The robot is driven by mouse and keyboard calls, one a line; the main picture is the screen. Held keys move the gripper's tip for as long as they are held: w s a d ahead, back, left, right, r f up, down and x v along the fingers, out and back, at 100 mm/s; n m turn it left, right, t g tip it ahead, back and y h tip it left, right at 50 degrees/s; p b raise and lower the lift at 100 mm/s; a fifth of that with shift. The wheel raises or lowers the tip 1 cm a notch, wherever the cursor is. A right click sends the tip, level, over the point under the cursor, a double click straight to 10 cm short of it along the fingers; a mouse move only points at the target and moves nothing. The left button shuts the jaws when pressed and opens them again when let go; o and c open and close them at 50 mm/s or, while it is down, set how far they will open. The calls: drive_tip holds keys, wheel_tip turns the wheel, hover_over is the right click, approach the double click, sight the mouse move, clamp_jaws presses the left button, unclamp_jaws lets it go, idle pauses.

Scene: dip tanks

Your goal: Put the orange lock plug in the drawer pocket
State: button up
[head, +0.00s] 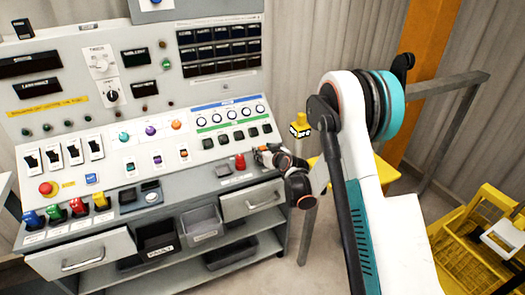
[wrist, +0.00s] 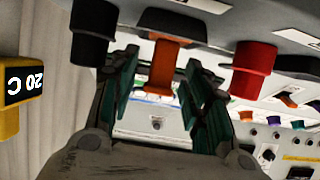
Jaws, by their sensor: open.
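The orange lock plug (wrist: 160,66) hangs in the wrist view from a dark fitting on the console, which appears upside down there. My gripper (wrist: 162,92) is open, with one green-padded finger on each side of the plug; I cannot tell whether either touches it. In the head view my gripper (head: 268,157) is at the console's right end, just right of the red plug (head: 240,162), and the orange plug is not clearly visible. Two drawers show below the console, a right one (head: 238,207) and a left one (head: 110,243). I cannot make out a pocket in either.
Grey (head: 202,224) and black (head: 156,238) bins sit between the drawers. A yellow cart (head: 470,235) stands right.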

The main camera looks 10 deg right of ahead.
drive_tip(key=s+d+r+m+g+h+p, duration=0.1)
drive_tip(key=s+d+r+g+p, duration=0.2)
drive_tip(key=s+r, duration=1.95)
drive_tip(key=s+d+m+g+h, duration=0.1)
drive_tip(key=s+d, duration=0.1)
drive_tip(key=s, duration=1)
drive_tip(key=s+d+m+g+h, duration=0.1)
drive_tip(key=s, duration=1.2)
drive_tip(key=shift+s+d+r+g+h, duration=0.25)
drive_tip(key=shift+d+r+g+h, duration=0.05)
drive_tip(key=shift+d+r+g, duration=0.1)
drive_tip(key=shift+o, duration=0.3)
drive_tip(key=shift+w+r, duration=0.1)
